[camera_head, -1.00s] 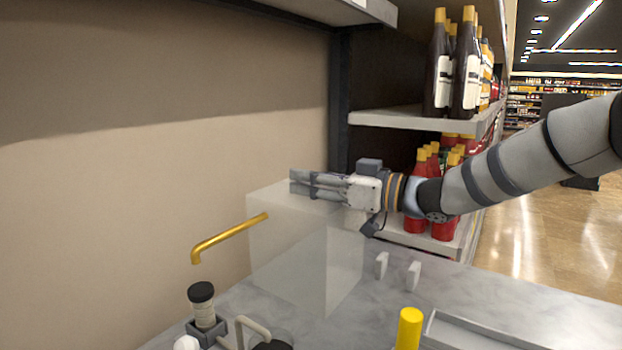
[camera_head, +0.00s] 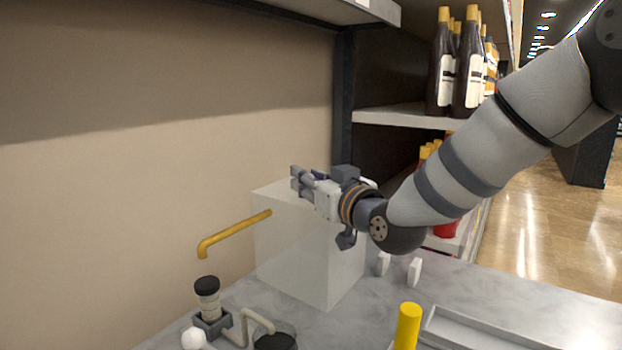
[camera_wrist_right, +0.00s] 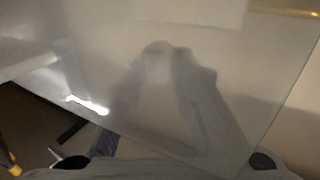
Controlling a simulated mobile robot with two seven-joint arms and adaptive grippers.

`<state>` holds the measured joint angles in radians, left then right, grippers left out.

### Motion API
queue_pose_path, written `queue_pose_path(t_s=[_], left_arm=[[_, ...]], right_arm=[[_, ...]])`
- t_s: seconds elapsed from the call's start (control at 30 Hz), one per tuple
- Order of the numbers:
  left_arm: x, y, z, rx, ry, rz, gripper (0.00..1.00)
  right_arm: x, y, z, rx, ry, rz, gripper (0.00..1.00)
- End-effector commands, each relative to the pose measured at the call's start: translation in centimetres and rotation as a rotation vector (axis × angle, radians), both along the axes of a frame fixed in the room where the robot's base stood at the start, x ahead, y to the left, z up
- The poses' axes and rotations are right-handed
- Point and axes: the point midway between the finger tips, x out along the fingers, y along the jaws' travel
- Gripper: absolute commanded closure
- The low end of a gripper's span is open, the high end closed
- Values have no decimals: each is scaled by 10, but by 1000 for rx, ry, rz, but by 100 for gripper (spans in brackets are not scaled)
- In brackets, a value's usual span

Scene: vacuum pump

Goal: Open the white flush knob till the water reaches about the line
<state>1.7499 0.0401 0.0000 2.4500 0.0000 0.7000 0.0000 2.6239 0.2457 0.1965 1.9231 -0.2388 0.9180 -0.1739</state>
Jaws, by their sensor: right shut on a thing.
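A white ball-shaped knob (camera_head: 193,338), likely the flush knob, sits at the bottom left by a pump with a black cap (camera_head: 207,284). A bent cream pipe (camera_head: 250,322) runs from the pump to a round clear vessel with a dark inside (camera_head: 275,338). A translucent box (camera_head: 315,265) stands on the counter by the wall. My right gripper (camera_head: 303,182) is at its top, far from the knob, and seems shut on it; the contact is unclear. The box fills the right wrist view (camera_wrist_right: 160,90). I see no water or line. My left gripper is out of view.
A yellow pipe (camera_head: 232,233) projects above the pump, left of the box. A yellow cylinder (camera_head: 408,325) stands beside a grey tray (camera_head: 480,335). Two small white blocks (camera_head: 414,271) stand right of the box. Bottles (camera_head: 460,70) stand on shelves behind.

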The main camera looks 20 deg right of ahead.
Motion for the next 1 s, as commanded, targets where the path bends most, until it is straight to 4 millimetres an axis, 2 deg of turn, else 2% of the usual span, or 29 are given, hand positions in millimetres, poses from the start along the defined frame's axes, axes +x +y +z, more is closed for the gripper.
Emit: queue_pose_path(t_s=[0.47,0.5,0.57,0.6,0.87,1.0], left_arm=[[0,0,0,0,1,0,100],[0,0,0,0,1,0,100],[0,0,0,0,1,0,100],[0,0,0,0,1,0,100],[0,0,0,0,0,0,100],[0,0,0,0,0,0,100]], right_arm=[[0,0,-1,1,2,-15,100],[0,0,-1,1,2,-15,70],[0,0,-1,1,2,-15,57],[0,0,-1,1,1,-15,54],[-1,0,0,2,0,-15,54],[-19,-4,0,2,1,-14,54]])
